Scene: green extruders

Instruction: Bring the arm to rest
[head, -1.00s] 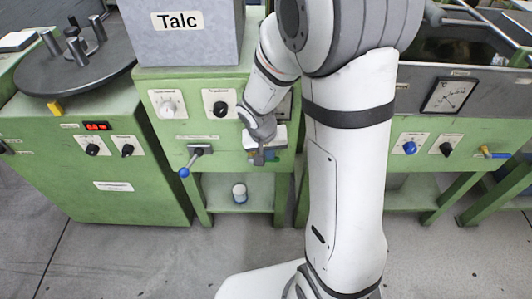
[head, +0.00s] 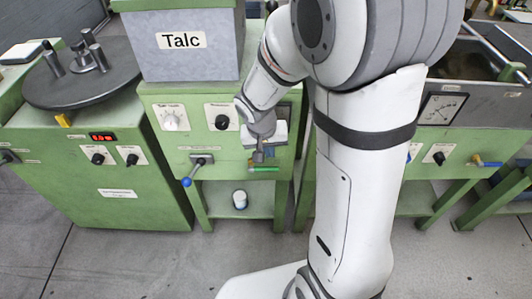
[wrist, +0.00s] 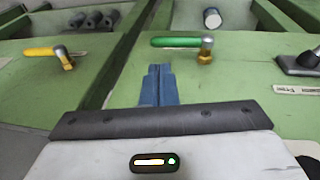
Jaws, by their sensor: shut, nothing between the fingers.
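My arm stands in the right half of the head view, and its end is bent down in front of the green machine. My gripper (head: 259,156) hangs near the machine's front panel, just left of a valve with a green handle (head: 264,169). In the wrist view my gripper's blue fingers (wrist: 158,84) are together with nothing between them. The green-handled valve (wrist: 178,42) shows beyond the fingertips there, apart from them.
A box labelled Talc (head: 184,42) stands on the machine. A lever with a blue knob (head: 187,182) sticks out at left. A white container (head: 240,199) is on the lower shelf. A yellow-handled valve (wrist: 40,53) shows in the wrist view. Grey floor is open in front.

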